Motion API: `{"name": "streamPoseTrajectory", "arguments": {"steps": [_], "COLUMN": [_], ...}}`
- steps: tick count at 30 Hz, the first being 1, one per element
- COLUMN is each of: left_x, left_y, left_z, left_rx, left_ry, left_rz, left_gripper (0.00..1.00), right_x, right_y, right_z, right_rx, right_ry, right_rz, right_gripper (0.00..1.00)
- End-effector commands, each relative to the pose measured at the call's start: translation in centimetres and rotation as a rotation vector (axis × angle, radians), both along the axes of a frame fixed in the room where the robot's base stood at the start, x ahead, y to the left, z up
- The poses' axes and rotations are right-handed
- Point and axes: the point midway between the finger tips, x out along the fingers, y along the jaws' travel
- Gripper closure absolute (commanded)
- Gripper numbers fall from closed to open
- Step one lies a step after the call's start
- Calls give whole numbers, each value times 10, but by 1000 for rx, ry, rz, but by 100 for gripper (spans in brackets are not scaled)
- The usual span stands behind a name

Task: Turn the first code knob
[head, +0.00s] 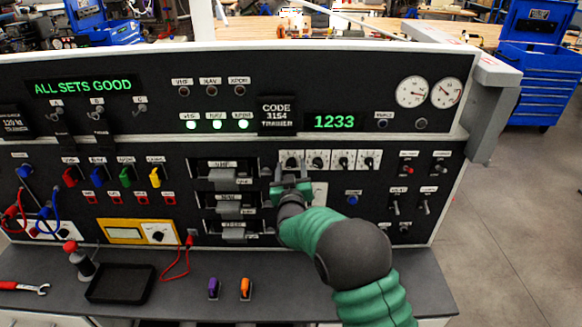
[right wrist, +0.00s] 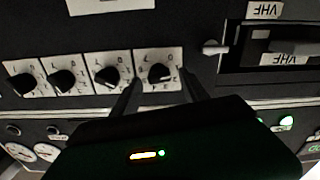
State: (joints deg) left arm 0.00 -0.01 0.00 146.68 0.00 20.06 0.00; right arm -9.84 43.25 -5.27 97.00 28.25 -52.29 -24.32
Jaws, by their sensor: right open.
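The code knobs form a row of black knobs on white plates on the panel. The first code knob (head: 290,159) is the leftmost in the head view, just above my right gripper (head: 292,178). In the upside-down right wrist view, the first knob (right wrist: 160,73) is the rightmost, nearest the VHF slot. My right gripper is open, its two dark fingers (right wrist: 159,92) pointing at this knob, one toward each side of it. I cannot tell whether they touch it. The green code display (head: 334,122) reads 1233. A label (head: 277,116) reads CODE 3154 TRAINER. My left gripper is not in view.
The other knobs (head: 318,159) sit close beside the first. Drawer-like VHF, NAV and XPDR units (head: 228,178) are left of my right gripper. A blue button (head: 352,200) and several toggle switches (head: 394,208) are to the right. A black tray (head: 121,284) lies on the ledge.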

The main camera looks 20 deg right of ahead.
Motion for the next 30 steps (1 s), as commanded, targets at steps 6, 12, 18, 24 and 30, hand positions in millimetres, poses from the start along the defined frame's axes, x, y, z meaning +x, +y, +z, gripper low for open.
{"name": "streamPoseTrajectory", "arguments": {"steps": [6, 12, 18, 24, 30], "left_x": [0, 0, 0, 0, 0], "left_y": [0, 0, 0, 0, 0], "left_z": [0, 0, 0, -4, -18], "left_rx": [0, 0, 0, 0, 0], "left_ry": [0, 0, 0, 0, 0], "left_rz": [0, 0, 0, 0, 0], "left_gripper": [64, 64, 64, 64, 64], "right_x": [0, -1, -1, -1, -1], "right_y": [0, 0, 1, 1, 0], "right_z": [0, 0, 0, -1, -3], "right_rx": [0, 0, 0, 14, 83], "right_ry": [0, 0, -1, -5, -26], "right_rz": [0, 0, 1, 1, 0], "right_gripper": [60, 87, 100, 100, 100]}}
